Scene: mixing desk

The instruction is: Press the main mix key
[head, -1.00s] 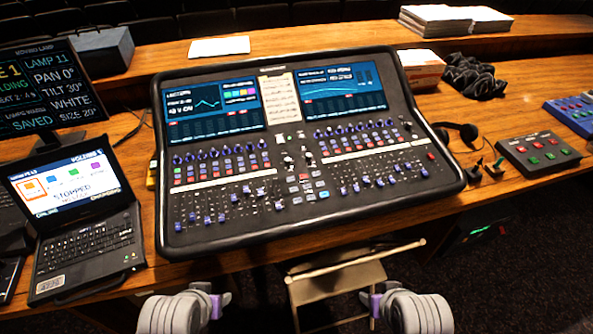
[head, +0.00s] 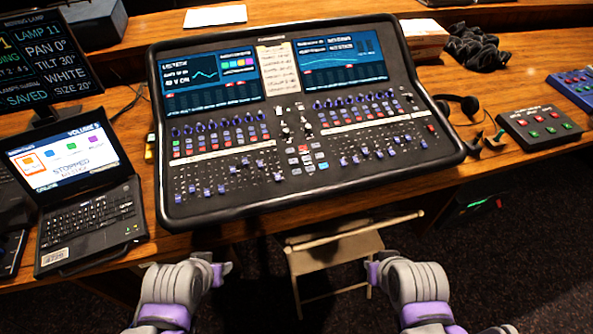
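The mixing desk (head: 300,196) sits on the wooden table, with two screens at its top and rows of knobs, keys and faders below. A small cluster of coloured keys (head: 305,160), with red, white and blue caps, lies in its middle. Which one is the main mix key I cannot read. My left gripper (head: 226,270) is in front of the table edge at lower left, below the desk. My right gripper (head: 370,275) is likewise at lower right. Both are apart from the desk, and their finger gaps do not show clearly.
A laptop (head: 85,222) and a dark monitor (head: 45,65) stand at left. Headphones (head: 458,106) and a small box with red and green buttons (head: 540,127) lie at right. A folding chair (head: 335,250) stands below the table edge between my grippers.

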